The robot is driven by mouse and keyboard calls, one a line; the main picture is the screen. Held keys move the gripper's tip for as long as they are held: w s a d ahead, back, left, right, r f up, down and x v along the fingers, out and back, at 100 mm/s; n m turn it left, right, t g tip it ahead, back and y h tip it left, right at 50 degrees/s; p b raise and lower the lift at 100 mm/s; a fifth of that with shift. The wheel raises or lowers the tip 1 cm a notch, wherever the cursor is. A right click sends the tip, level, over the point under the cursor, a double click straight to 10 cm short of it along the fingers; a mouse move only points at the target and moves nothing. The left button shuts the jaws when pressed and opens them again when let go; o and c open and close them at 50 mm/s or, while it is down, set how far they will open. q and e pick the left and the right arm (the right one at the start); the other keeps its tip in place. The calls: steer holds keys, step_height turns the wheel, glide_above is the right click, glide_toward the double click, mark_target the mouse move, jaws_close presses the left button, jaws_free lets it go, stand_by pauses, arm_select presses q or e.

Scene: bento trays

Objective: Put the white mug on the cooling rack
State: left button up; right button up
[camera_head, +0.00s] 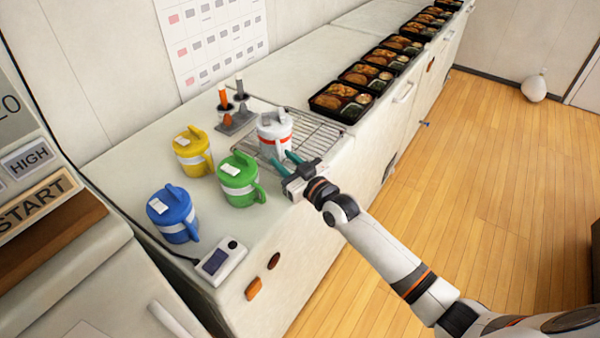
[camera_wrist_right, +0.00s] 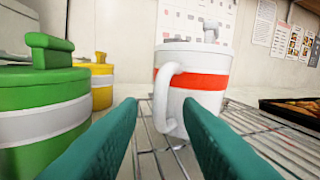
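The white mug (camera_head: 275,133), with a red-orange band, is upright over the left part of the wire cooling rack (camera_head: 318,133) and appears to rest on it. In the right wrist view the mug (camera_wrist_right: 205,72) shows its white handle turned toward me, with rack wires (camera_wrist_right: 150,150) around its base. My right gripper (camera_head: 285,161) is on the near side of the mug, its teal fingers spread apart. In the wrist view the fingertips (camera_wrist_right: 160,105) lie either side of the handle's line; I cannot tell whether they touch it. My left gripper is out of view.
Green (camera_head: 240,181), yellow (camera_head: 192,152) and blue (camera_head: 173,214) mugs stand left of the rack. Several bento trays (camera_head: 340,101) line the counter to the right. A small device (camera_head: 222,261) sits near the front edge.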

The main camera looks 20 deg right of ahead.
steer(key=v, duration=1.1)
steer(key=shift+s+b, duration=0.15)
steer(key=shift+b, duration=0.3)
steer(key=shift+d+f, duration=0.1)
steer(key=s+d+f+m+g+h, duration=0.15)
steer(key=s+f, duration=0.25)
steer(key=f, duration=0.7)
steer(key=s+d+f+g+h, duration=0.2)
steer(key=s+d+f+g, duration=0.1)
steer(key=f, duration=0.9)
steer(key=s+d+f+m+g+h, duration=0.15)
steer(key=s+f, duration=0.25)
steer(key=f, duration=0.7)
steer(key=s+f+g, duration=0.3)
steer(key=s+f, duration=0.3)
steer(key=s, duration=0.5)
steer(key=s+a+f+g+h, duration=0.1)
steer(key=s+f+g, duration=0.2)
steer(key=s+f, duration=0.4)
steer(key=s+a+f+g, duration=0.1)
steer(key=s+f+g, duration=0.2)
steer(key=s, duration=1.2)
step_height(320, 180, down, 4)
steer(key=shift+s+r+g+h, duration=0.15)
steer(key=shift+s+g+h, duration=0.25)
